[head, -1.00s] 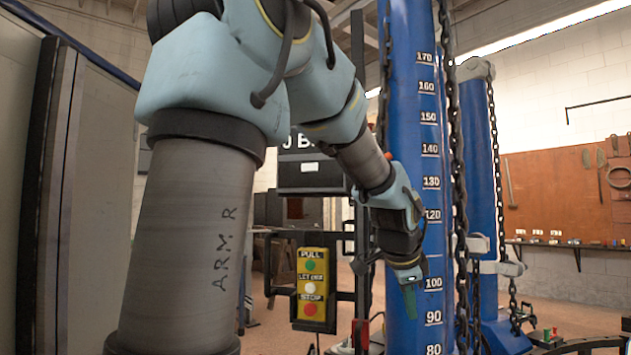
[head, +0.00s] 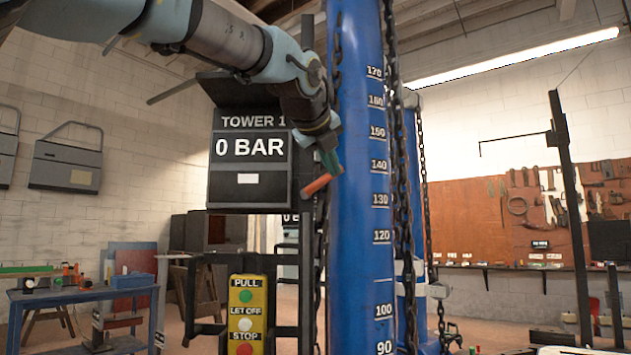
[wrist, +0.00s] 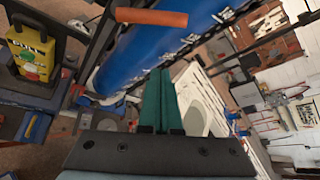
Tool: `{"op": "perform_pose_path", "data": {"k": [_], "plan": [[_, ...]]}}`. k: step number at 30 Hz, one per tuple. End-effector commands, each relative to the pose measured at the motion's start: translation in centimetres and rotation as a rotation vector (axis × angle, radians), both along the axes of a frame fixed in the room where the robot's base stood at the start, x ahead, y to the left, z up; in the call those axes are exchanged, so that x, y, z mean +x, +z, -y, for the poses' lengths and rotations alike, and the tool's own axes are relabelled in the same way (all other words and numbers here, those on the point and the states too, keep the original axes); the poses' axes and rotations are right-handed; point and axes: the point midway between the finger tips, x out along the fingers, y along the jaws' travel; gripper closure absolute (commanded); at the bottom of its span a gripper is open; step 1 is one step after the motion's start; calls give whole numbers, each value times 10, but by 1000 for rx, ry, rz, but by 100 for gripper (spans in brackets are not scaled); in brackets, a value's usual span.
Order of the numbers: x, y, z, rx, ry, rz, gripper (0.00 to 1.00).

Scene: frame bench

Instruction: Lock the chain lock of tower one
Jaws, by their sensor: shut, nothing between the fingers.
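The blue tower (head: 362,230) stands upright at centre, with a printed scale and chains (head: 400,150) along it. A display (head: 249,147) left of it reads TOWER 1 and 0 BAR. An orange-red handle (head: 318,184) sticks out at the tower's left side, likely the chain lock's lever; its mount is hidden. In the wrist view the handle (wrist: 150,17) lies across the top, beyond the fingertips. My gripper (head: 328,162) is shut and empty just above the handle in the head view. Its green fingers (wrist: 159,85) are together, apart from the handle in the wrist view.
A yellow button box (head: 246,315) with PULL, LET OFF and STOP hangs below the display. A blue workbench (head: 85,292) stands at the left. A second blue tower (head: 417,190) stands behind. A dark post (head: 575,200) rises at the right.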

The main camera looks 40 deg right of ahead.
Motion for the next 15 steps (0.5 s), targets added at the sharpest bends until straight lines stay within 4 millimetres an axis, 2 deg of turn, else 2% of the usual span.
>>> {"op": "perform_pose_path", "data": {"k": [8,15], "plan": [[3,-3,4,1,2,-2,100],[21,-18,33,4,3,-4,100]]}}
